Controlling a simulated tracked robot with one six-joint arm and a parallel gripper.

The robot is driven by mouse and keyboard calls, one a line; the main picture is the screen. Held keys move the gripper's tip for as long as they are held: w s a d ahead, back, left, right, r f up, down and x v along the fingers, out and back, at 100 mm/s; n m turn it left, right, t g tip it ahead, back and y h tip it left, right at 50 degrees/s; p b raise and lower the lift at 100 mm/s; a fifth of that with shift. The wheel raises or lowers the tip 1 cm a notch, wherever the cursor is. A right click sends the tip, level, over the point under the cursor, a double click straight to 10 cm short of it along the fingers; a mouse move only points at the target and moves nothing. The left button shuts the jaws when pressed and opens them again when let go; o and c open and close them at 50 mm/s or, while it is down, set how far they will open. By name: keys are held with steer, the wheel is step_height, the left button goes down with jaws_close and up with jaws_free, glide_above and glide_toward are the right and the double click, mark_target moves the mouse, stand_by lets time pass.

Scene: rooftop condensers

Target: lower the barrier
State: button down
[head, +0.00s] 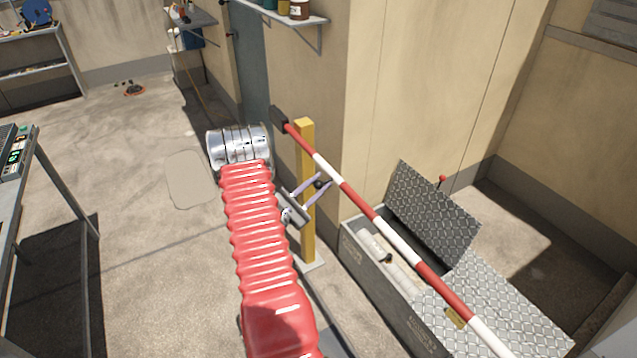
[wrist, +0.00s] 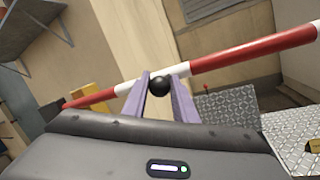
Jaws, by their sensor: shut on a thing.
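The barrier is a red-and-white striped pole (head: 398,240) on a yellow post (head: 306,235), with a dark block (head: 280,119) at its far end. It runs from the post down to the lower right of the head view. In the wrist view the pole (wrist: 250,51) slants up to the right, behind my fingers. My gripper (head: 318,186) has pale purple fingers shut on a black ball knob (wrist: 160,86), beside the pole and close to the post. The knob also shows in the head view (head: 319,185). How the knob joins the pole is hidden.
A metal chest (head: 375,285) with a raised tread-plate lid (head: 433,215) stands under the pole, white rolls inside. A shelf with jars (head: 285,15) hangs on the wall. A workbench (head: 25,185) stands at left. The concrete floor between is mostly clear.

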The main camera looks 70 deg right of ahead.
steer(key=shift+a+f, duration=0.1)
steer(key=shift+f, duration=0.35)
steer(key=c, duration=1.7)
jaws_free()
steer(key=shift+c, duration=0.2)
steer(key=shift+o, duration=1.4)
steer(key=shift+r, duration=0.15)
steer(key=v, duration=1.3)
steer(key=shift+a, duration=0.35)
steer(key=shift+w, duration=0.15)
